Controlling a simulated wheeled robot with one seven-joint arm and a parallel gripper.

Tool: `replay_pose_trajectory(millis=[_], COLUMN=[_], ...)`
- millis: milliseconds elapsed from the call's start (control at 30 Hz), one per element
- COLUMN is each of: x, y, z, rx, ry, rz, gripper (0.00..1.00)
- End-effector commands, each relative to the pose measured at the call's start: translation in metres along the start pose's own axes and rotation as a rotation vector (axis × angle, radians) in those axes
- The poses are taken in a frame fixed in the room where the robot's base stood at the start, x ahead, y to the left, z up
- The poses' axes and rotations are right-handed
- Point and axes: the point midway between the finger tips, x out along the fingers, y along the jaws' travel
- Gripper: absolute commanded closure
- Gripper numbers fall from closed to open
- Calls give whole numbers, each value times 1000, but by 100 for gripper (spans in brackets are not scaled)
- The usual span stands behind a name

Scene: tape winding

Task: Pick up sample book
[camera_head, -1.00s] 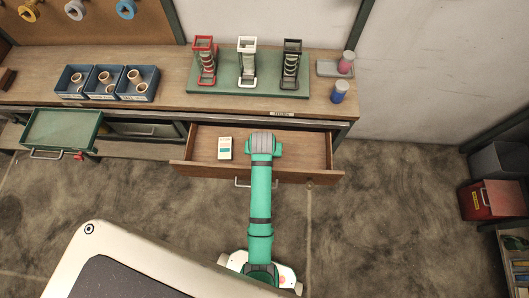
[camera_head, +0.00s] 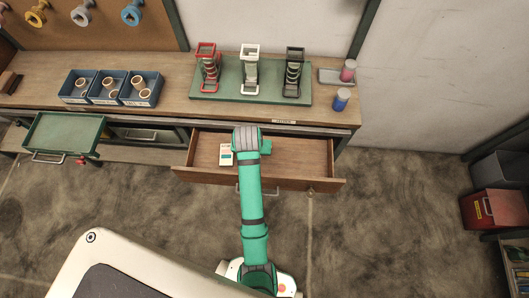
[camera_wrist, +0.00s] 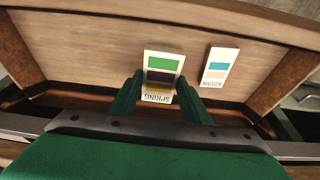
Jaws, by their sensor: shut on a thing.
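In the wrist view, a sample book (camera_wrist: 165,63) marked SPRING, white with a green and a dark band, is between the two green fingers of my gripper (camera_wrist: 159,82). The fingers are shut on its sides. A second sample book (camera_wrist: 219,68) marked AUTUMN, with blue and pink bands, lies beside it to the right, apart from the fingers. In the head view, one white sample book (camera_head: 226,154) shows in the open wooden drawer (camera_head: 300,155); my green arm hides my fingers and the SPRING book. I cannot tell whether the held book is clear of the drawer floor.
The drawer's side walls and front stand around my gripper. On the bench (camera_head: 185,100) above are blue bins (camera_head: 108,98) of spools, a green board (camera_head: 225,93) with red, white and black stands, and a small tray (camera_head: 330,76). A green drawer (camera_head: 65,133) is open at left.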

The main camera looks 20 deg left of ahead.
Motion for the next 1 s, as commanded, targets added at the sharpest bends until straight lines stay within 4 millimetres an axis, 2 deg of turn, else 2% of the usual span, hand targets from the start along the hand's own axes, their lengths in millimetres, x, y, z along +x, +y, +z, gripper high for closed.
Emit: replay_pose_trajectory(millis=[100, 300, 500, 733, 1000], x=[0, 0, 0, -6, -43], y=[-32, -83, -117, -134, -136], z=[0, 1, 2, 0, -12], rx=[-6, -5, -2, 0, 1], ry=[0, 1, 1, 2, 3], rz=[-1, 0, 0, 0, -1], gripper=[80, 80, 80, 80, 80])
